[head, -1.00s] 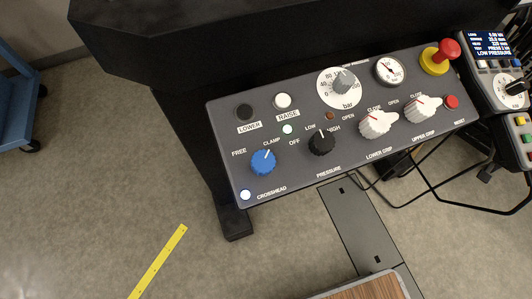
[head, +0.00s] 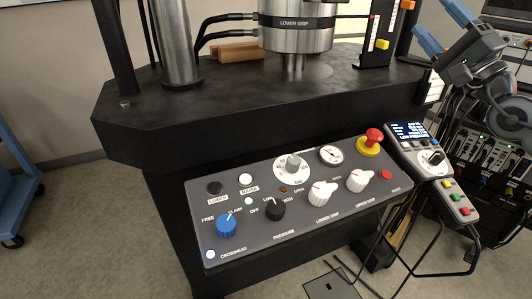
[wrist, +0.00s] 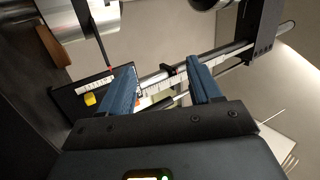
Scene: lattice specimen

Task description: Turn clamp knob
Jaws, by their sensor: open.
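The blue crosshead knob (head: 226,226) sits at the left end of the dark control panel (head: 320,231), between the labels FREE and CLAMP. Its white pointer line tilts up and right, toward the CLAMP label. My gripper (head: 429,17) is at the upper right of the head view, well away from the panel. Its two blue fingers are apart with nothing between them. In the wrist view, my gripper (wrist: 164,78) is also open and faces a white scale strip and a metal rod. The blue knob is not in the wrist view.
The panel also carries a black pressure knob (head: 274,209), two white grip knobs, a gauge, and a red emergency stop (head: 374,136). A pendant (head: 430,160) with cables hangs at its right. The heavy black machine base (head: 240,110) rises behind. Floor at left is clear near a blue cart (head: 15,190).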

